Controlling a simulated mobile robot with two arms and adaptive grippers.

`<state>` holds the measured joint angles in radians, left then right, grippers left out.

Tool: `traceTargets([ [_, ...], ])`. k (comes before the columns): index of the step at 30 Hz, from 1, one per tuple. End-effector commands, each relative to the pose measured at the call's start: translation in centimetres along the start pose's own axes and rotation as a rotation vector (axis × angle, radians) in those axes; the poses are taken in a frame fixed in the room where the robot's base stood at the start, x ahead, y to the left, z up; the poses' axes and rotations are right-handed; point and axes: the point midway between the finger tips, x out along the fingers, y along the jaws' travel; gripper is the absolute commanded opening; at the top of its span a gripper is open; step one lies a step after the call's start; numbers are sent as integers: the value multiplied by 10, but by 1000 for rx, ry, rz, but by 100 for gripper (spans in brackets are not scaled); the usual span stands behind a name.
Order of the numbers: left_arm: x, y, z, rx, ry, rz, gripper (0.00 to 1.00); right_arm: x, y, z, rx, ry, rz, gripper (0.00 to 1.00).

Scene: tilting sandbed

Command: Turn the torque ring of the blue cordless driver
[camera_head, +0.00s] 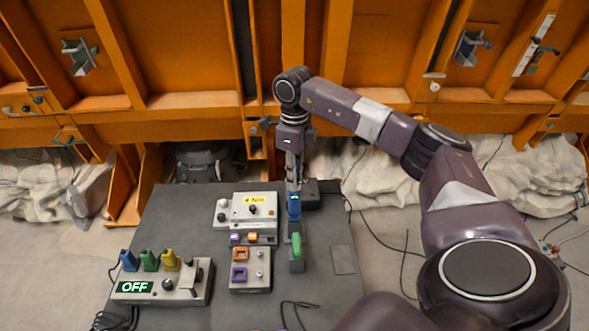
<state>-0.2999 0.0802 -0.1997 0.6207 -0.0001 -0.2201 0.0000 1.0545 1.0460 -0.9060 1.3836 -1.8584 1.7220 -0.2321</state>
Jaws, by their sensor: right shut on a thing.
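My right gripper (294,172) points straight down over the middle of the dark table. It is shut on the upper part of an upright blue device (294,210) with a small lit green display, which looks like the blue cordless driver. The torque ring is too small or hidden by the fingers to make out. Another small blue piece (128,260) stands at the table's left, in a row with a green piece (149,261) and a yellow piece (170,260). My left gripper is not in view.
A control box with an "OFF" display (134,287) sits at the front left. A grey box with a yellow "4 Nm" label (253,200) stands left of the gripper. A green-topped block (296,243) stands just in front. Cables lie right of the table.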

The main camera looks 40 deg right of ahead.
Motion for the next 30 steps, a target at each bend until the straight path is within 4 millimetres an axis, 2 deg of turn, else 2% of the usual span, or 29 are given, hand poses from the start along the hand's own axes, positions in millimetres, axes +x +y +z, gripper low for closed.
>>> traceTargets([
  [9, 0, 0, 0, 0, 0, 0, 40, -1, 0, 0, 1, -2, 0, 0],
  [10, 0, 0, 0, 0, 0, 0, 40, -1, 0, 0, 1, -2, 0, 20],
  [14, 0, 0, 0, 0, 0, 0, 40, 0, 0, 0, 0, -1, 0, 35],
  [24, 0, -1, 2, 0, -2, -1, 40, -3, 0, 0, 0, -1, 0, 35],
  [26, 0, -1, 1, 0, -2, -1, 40, -9, 0, 1, 0, -2, -1, 35],
  [30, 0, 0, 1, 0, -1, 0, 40, -33, 0, 2, 0, -6, -2, 35],
])
